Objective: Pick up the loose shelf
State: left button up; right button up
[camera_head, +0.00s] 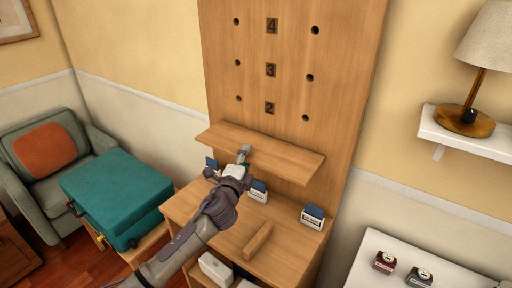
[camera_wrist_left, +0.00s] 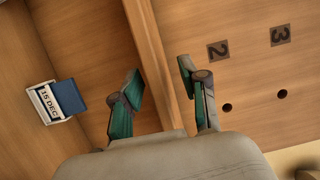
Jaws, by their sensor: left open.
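The loose shelf (camera_head: 285,159) is a flat wooden board, level in front of the tall panel, below the number 2 plate. My left gripper (camera_head: 244,153) is at its front edge, near the middle. In the left wrist view the shelf's edge (camera_wrist_left: 163,50) runs between the two spread fingers of my left gripper (camera_wrist_left: 160,76). One finger is on each side of the board. The gripper is open; whether a finger touches the wood I cannot tell. My arm hides part of the desk below. My right gripper is not in view.
The wooden panel (camera_head: 285,90) has holes and number plates. Below are a desk with several small blue-and-white calendars (camera_head: 312,217) and a wooden block (camera_head: 257,242). A teal case (camera_head: 115,195) and an armchair (camera_head: 25,150) stand left; a lamp (camera_head: 480,75) stands right.

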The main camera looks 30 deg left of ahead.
aim_at(256, 148)
pick_arm(q)
jog(key=w, duration=0.4)
jog(key=shift+w+a, duration=0.3)
jog(key=shift+a, duration=0.05)
grip_shut()
